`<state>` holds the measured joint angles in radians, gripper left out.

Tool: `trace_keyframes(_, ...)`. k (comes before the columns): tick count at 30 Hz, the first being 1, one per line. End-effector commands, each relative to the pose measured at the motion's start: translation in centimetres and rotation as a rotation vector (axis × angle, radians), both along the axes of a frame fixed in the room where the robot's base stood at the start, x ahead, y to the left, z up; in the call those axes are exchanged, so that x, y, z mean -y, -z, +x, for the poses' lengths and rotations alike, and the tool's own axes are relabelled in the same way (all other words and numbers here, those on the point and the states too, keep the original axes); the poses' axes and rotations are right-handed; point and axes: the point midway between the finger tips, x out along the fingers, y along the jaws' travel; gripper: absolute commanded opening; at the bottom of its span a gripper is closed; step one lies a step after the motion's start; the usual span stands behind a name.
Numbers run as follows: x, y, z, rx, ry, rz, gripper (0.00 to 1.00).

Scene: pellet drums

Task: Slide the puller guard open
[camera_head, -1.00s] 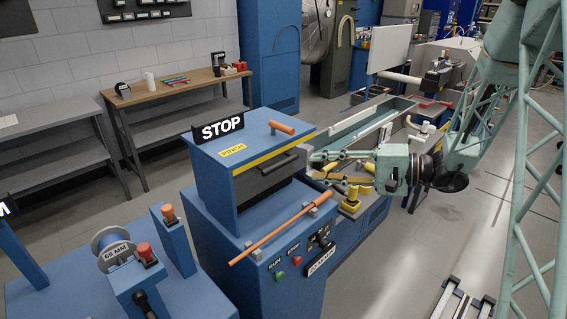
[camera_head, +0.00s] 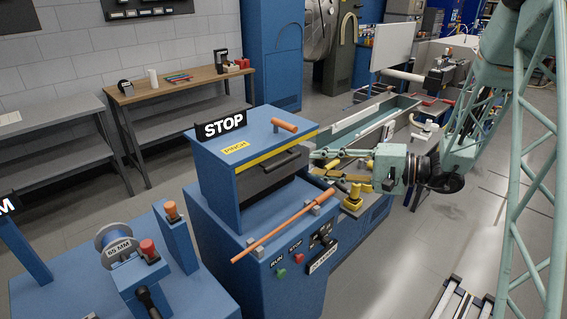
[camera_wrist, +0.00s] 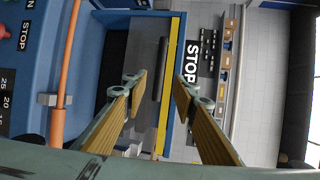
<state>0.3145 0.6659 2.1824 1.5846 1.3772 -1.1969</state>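The puller is a blue cabinet (camera_head: 215,190) with a STOP sign on top. Its guard is a dark front panel (camera_head: 262,180) below a yellow stripe, with a dark bar handle (camera_head: 281,163). In the wrist view the handle (camera_wrist: 161,68) runs upright in the picture beside the yellow stripe. My gripper (camera_head: 317,163) is at the right of the guard, pointing at it. In the wrist view my gripper (camera_wrist: 158,84) is open, its yellow-padded fingers spread on either side of the handle. I see no contact; I cannot tell how near the fingertips are to the handle in depth.
An orange rod (camera_head: 283,228) slants across the puller's front, above the RUN and STOP buttons (camera_head: 289,265); it also shows in the wrist view (camera_wrist: 68,60). Yellow fittings (camera_head: 353,195) sit below my gripper. A long trough (camera_head: 375,122) lies behind. A spool stand (camera_head: 118,245) is at lower left.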

Motion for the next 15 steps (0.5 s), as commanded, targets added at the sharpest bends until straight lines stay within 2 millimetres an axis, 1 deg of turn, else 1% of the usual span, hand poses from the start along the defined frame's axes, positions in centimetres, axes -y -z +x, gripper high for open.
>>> trace_keyframes(15, -4.8, 1.0, 1.8, 0.000, -0.003, 0.000, 0.26)
